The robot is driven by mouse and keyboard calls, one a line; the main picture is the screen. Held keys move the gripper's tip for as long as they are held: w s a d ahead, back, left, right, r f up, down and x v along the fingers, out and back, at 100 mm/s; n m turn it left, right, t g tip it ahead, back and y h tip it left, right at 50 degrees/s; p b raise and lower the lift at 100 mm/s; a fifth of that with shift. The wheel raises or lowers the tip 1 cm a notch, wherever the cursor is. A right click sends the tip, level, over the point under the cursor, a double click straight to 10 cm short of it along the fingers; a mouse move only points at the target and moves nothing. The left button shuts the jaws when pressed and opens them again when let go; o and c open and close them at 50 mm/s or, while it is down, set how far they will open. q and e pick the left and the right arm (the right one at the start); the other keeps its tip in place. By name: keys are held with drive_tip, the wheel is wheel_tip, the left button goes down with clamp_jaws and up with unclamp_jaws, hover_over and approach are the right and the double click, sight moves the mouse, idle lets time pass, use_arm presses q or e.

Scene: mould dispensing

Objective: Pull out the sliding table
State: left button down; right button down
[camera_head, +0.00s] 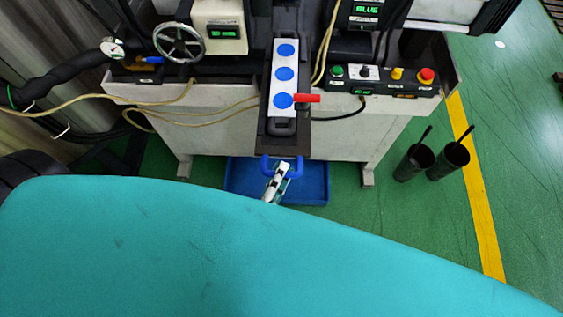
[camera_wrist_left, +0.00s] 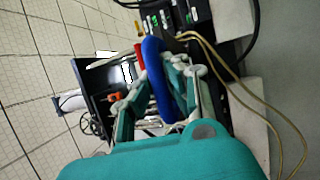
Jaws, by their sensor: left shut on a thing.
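The sliding table (camera_head: 290,135) is a dark narrow slide that sticks out at the front middle of the machine in the head view. It bears a white mould plate (camera_head: 274,97) with three blue round spots. A blue handle (camera_head: 267,166) is at its front end. My left gripper (camera_head: 281,170) is at this handle. In the left wrist view, the gripper's fingers (camera_wrist_left: 163,82) are shut on the blue handle (camera_wrist_left: 153,55), which runs between them. My right gripper is in neither view.
A blue tray (camera_head: 314,190) lies on the floor below the handle. A red lever (camera_head: 307,98) juts out right of the mould plate. A control box (camera_head: 381,81) with buttons is on the right. Two black bins (camera_head: 413,163) stand on the green floor at the right.

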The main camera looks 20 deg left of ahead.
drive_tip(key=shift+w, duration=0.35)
use_arm(q)
drive_tip(key=c, duration=1.3)
unclamp_jaws()
drive_tip(key=shift+s, duration=0.1)
drive_tip(key=s, duration=0.4)
drive_tip(key=s+a+f, duration=0.1)
drive_tip(key=s, duration=0.2)
drive_tip(key=s+f, duration=0.1)
drive_tip(key=s, duration=0.3)
drive_tip(key=shift+s+a, duration=0.2)
drive_tip(key=shift+s, duration=0.15)
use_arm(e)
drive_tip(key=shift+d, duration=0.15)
